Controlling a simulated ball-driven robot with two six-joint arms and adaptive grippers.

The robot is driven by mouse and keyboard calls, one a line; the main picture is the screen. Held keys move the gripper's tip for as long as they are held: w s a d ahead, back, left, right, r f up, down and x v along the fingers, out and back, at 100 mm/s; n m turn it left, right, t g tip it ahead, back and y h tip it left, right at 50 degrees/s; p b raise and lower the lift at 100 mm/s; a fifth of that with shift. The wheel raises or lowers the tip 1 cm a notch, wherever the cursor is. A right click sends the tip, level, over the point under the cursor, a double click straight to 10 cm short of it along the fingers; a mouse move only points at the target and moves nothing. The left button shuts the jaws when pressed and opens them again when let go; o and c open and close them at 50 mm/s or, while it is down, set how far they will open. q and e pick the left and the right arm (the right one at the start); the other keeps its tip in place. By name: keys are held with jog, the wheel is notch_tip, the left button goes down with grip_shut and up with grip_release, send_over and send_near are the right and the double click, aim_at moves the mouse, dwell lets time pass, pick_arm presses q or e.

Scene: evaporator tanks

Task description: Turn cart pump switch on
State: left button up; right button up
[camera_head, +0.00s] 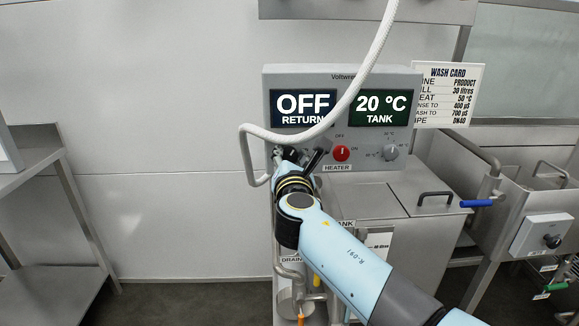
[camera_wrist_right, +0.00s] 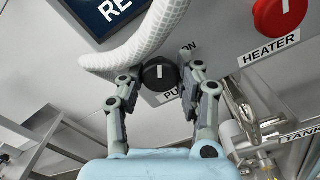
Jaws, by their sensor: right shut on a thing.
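The pump switch is a round black knob (camera_wrist_right: 160,75) with a white pointer mark, on the grey panel (camera_head: 400,80) of the cart. In the wrist view its label is partly covered, showing "PU", and an "ON" mark sits to its upper right. The pointer stands nearly upright in that view, beside rather than at "ON". My right gripper (camera_wrist_right: 161,78) is shut on the knob, one finger on each side; in the head view the gripper (camera_head: 291,155) and arm largely hide it. My left gripper is not in view.
A white hose (camera_head: 300,136) loops across the panel close to my right gripper. The red heater knob (camera_head: 342,153) and a grey temperature knob (camera_head: 391,152) sit to the right. Displays read "OFF RETURN" (camera_head: 303,108) and "20 °C TANK" (camera_head: 378,107). A steel table (camera_head: 50,150) stands left.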

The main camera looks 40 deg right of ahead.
jog(key=m+b, duration=0.1)
jog(key=m, duration=0.1)
jog(key=m+b, duration=0.3)
jog(key=m, duration=0.1)
jog(key=shift+f, duration=0.25)
jog(key=m+b, duration=0.2)
jog(key=m, duration=0.1)
jog(key=shift+m+b, duration=0.3)
jog(key=shift+b, duration=0.05)
jog(key=shift+r+m+b, duration=0.1)
jog(key=shift+m+b, duration=0.55)
jog(key=shift+m, duration=0.45)
jog(key=o, duration=1.2)
jog(key=shift+r, duration=0.1)
